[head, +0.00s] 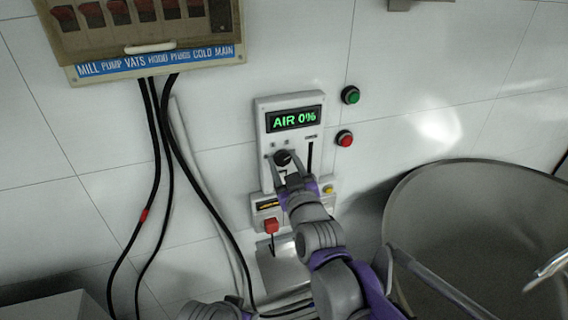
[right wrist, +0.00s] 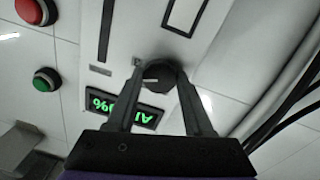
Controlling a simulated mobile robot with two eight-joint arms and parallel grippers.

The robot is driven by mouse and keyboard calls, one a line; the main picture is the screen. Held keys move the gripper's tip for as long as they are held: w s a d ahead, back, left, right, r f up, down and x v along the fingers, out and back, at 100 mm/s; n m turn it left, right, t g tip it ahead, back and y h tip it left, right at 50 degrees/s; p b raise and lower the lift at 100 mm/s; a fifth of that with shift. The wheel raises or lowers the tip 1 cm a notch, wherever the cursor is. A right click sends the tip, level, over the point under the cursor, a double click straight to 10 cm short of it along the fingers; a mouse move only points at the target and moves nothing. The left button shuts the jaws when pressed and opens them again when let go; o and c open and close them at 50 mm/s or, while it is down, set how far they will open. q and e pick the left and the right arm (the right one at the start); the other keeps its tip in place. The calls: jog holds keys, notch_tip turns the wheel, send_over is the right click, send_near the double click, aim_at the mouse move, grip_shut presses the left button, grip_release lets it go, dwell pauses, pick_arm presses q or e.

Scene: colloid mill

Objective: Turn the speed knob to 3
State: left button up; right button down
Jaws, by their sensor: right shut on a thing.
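The speed knob (head: 283,158) is a small black round dial on the white control panel (head: 262,118), below a green display (head: 294,119) that reads "AIR 0%". My right gripper (head: 288,165) reaches up from below and is shut on the knob. In the right wrist view the knob (right wrist: 159,76) sits between the two fingertips of the gripper (right wrist: 160,82), with a pale pointer mark on its face. The numbers around the knob are too small to read. My left gripper does not show.
A vertical slider slot (head: 310,157) is right of the knob. Green (head: 350,95) and red (head: 345,139) buttons are on the wall to the right. A lower box with a red switch (head: 271,226) is below. A large metal vessel (head: 470,215) fills the lower right. Black cables hang at left.

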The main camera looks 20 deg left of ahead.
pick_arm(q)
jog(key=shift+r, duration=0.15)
pick_arm(e)
jog(key=shift+r+m, duration=0.1)
jog(key=shift+m, duration=2.2)
jog(key=shift+c, duration=1.5)
grip_release()
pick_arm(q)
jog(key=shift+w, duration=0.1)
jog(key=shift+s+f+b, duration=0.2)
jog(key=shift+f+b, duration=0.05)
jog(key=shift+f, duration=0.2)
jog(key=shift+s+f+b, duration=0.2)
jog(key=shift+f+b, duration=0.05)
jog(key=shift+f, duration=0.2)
pick_arm(e)
jog(key=v, duration=1.1)
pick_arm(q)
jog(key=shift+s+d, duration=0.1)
